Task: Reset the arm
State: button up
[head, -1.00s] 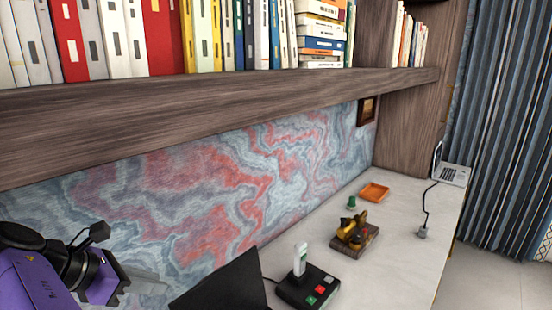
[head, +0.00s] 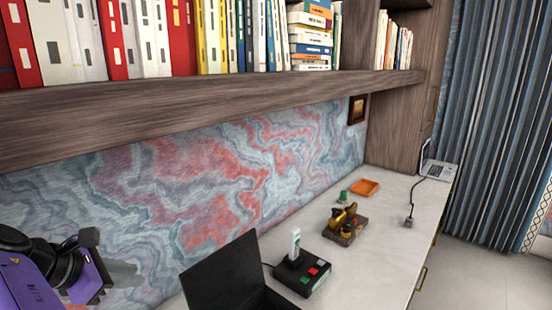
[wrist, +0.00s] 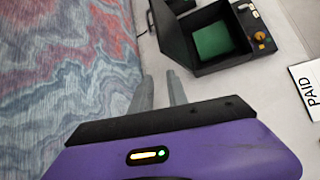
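My gripper (head: 125,274) is at the lower left of the head view, on my purple arm. It is in front of the marbled wall, left of an open black box (head: 222,272). In the wrist view, the two grey fingers of my gripper (wrist: 160,80) stand a little apart with nothing between them. The black box (wrist: 178,50) shows there beyond the fingertips, with its lid up and a green lining inside. The fingers appear apart from the box.
A shelf (head: 200,110) of books runs above. A PAID card (wrist: 308,88) lies near the box.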

jog(key=a+f+m+t+y, duration=0.25)
jog(key=a+y, duration=0.55)
jog(key=a, duration=0.4)
jog(key=s+d+f+m+y+b, duration=0.1)
jog(key=s+d+f+m+y, duration=0.1)
jog(key=d+f+m+y, duration=0.3)
jog(key=s+d+f+m+y, duration=0.1)
jog(key=s+d+f+m, duration=0.2)
jog(key=d+f, duration=0.4)
jog(key=s+d+f+m+t+h+b, duration=0.1)
jog(key=s+d+m+t, duration=0.4)
jog(key=d, duration=1.1)
jog(key=s+d+f+m+t+h+b, duration=0.15)
jog(key=s+d+m, duration=0.35)
jog(key=s+d, duration=0.75)
jog(key=s+d+r+m+g+h+b, duration=0.1)
jog(key=s+d+m+h, duration=0.5)
jog(key=s+d, duration=1.4)
jog(key=shift+d+r+g+h, duration=0.4)
jog(key=shift+d+g+h, duration=0.2)
jog(key=shift+d+h, duration=0.25)
